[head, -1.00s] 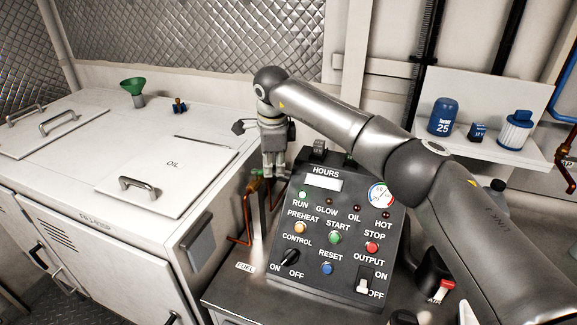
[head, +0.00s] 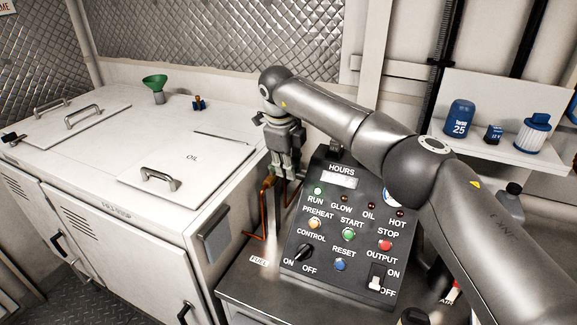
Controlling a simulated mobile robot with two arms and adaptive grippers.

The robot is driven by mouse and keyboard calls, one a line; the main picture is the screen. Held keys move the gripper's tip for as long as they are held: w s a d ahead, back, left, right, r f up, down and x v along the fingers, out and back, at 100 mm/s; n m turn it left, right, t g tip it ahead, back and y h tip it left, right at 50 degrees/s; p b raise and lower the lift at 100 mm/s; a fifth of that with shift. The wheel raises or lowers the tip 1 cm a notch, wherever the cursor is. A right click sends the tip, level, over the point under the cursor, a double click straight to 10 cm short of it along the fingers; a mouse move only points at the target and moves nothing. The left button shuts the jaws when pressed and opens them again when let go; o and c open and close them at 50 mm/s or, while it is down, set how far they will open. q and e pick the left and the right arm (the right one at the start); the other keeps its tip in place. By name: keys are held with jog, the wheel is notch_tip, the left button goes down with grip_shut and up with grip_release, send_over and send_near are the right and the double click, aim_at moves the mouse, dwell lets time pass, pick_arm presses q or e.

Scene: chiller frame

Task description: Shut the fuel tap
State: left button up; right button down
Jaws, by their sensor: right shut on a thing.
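The fuel tap (head: 268,182) is a small brass-coloured fitting on a copper pipe, behind the left edge of the black control panel. A FUEL label (head: 259,260) is on the bench top in front of it. My right gripper (head: 286,174) points down at the tap, its fingers shut on it, just left of the panel's top corner. The fingers hide most of the tap's handle, so its angle cannot be told. My left gripper is not in view.
The control panel (head: 335,228) with buttons and switches stands right beside the gripper. A shelf (head: 490,145) with blue containers is at the right.

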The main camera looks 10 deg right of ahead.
jog(key=shift+r, duration=0.2)
jog(key=c, duration=1.7)
grip_release()
jog(key=shift+c, duration=0.2)
jog(key=o, duration=0.3)
jog(key=shift+a, duration=0.25)
jog(key=shift+f, duration=0.1)
jog(key=shift+d, duration=0.1)
jog(key=shift+r, duration=0.2)
notch_tip(320, 180, up, 11)
jog(key=s+a, duration=0.1)
jog(key=s, duration=0.1)
jog(key=shift+a+r, duration=0.2)
jog(key=shift+a, duration=0.05)
jog(key=shift+f, duration=0.1)
